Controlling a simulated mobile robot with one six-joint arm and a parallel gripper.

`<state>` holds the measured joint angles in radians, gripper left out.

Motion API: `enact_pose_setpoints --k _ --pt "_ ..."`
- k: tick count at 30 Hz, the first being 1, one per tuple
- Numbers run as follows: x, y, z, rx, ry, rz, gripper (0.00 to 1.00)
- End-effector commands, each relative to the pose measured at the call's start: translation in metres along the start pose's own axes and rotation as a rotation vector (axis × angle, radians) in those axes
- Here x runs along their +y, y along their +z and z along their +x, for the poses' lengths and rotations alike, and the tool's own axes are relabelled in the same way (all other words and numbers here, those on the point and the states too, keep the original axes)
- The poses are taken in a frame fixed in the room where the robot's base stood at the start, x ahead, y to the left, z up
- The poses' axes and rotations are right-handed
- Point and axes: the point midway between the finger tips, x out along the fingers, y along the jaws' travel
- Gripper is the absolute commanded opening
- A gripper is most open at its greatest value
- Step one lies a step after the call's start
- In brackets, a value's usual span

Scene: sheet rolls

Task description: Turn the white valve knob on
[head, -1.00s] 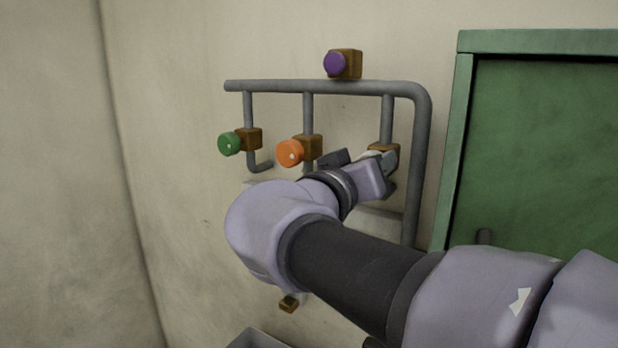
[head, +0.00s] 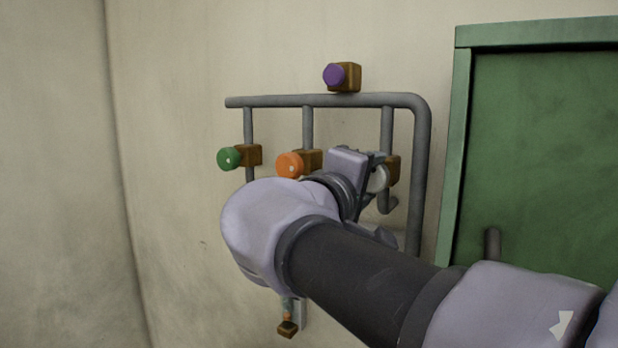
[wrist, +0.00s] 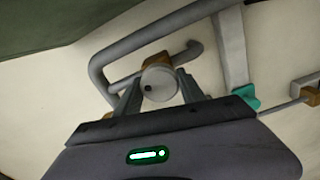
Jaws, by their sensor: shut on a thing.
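The white valve knob (wrist: 160,83) is a round disc with a small dark dot near its left edge in the wrist view. It sits in front of a brown valve block on a grey pipe. My gripper (wrist: 158,92) has one finger on each side of the knob and is shut on it. In the head view the knob (head: 378,178) shows partly behind my gripper (head: 372,180), with its brown block (head: 392,172) to the right. The rest of the knob is hidden there by my gripper.
An orange knob (head: 290,164) is close left of my gripper, and a green knob (head: 229,158) is farther left. A purple knob (head: 335,75) is above the grey pipe (head: 320,100). A green framed panel (head: 545,140) is at right. A teal part (wrist: 246,95) shows in the wrist view.

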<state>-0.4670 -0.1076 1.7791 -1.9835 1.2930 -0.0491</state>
Motion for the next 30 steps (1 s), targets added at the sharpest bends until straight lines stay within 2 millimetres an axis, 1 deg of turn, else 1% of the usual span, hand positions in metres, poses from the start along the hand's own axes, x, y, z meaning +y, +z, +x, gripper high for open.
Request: enact_pose_setpoints --k 6,15,22,30 --pt "0.0003 0.0001 0.0001 -0.001 0.0 -0.164 0.06" --pt "0.0001 0.0003 0.0001 -0.001 0.0 -0.312 0.06" --pt "-0.0002 0.0003 0.0001 -0.001 0.0 -0.362 0.06" --pt "-0.0003 0.0003 0.0001 -0.001 0.001 -0.372 0.06"
